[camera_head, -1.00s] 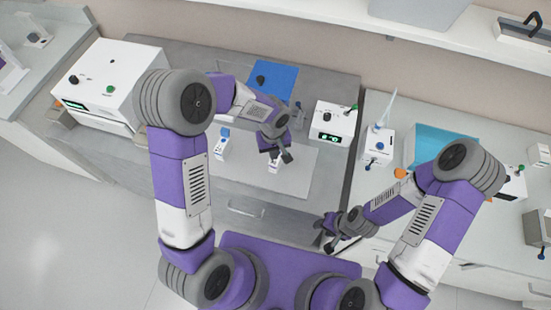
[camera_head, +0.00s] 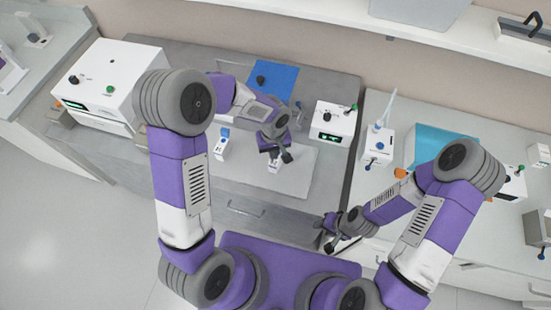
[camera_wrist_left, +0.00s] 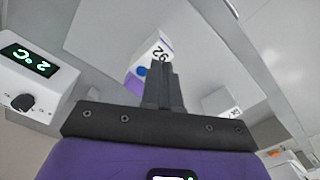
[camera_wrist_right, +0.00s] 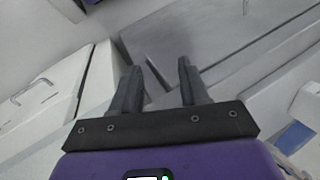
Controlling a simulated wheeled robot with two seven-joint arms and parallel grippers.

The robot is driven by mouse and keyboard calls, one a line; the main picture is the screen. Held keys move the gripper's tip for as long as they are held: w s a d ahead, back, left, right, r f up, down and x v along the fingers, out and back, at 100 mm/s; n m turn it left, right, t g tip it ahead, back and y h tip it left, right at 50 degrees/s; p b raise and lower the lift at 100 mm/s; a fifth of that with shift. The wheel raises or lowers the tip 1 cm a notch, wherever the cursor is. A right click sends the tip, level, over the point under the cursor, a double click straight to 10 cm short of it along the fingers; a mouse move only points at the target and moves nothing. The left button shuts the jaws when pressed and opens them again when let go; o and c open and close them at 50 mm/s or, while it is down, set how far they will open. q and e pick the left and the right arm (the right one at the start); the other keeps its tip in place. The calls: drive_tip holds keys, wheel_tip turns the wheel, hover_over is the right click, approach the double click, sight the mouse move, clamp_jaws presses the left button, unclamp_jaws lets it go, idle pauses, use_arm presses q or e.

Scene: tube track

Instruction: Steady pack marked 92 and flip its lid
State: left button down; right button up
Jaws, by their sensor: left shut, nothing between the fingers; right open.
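The pack marked 92 (camera_wrist_left: 150,58) is a small white and purple box with a blue round part, in the left wrist view. In the head view it shows as a small white shape (camera_head: 274,167) on a pale mat (camera_head: 297,182), partly hidden by my left gripper (camera_head: 287,156). My left gripper is shut and empty, and its fingertips (camera_wrist_left: 160,65) overlap the pack's edge in the left wrist view. I cannot tell whether they touch it, or how its lid stands. My right gripper (camera_wrist_right: 159,66) is open and empty, low and right of the mat in the head view (camera_head: 328,232).
Another white pack with a blue top (camera_head: 221,144) stands left of the marked one. A white device with a green display (camera_head: 333,122) stands behind, right of the mat. A blue sheet (camera_head: 273,78) lies at the back. The mat's front right is clear.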

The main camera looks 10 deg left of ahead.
sight(274, 162)
use_arm(q)
drive_tip(key=shift+f+b, duration=1.85)
drive_tip(key=shift+r, duration=0.1)
drive_tip(key=shift+r+p, duration=1.9)
drive_tip(key=shift+r, duration=0.9)
drive_tip(key=shift+w, duration=0.1)
drive_tip(key=w+d+p, duration=0.1)
drive_tip(key=w, duration=0.8)
drive_tip(key=shift+d+f, duration=0.1)
drive_tip(key=shift+f, duration=0.1)
wheel_tip(274, 162, down, 4)
drive_tip(key=b, duration=0.3)
drive_tip(key=shift+r, duration=0.2)
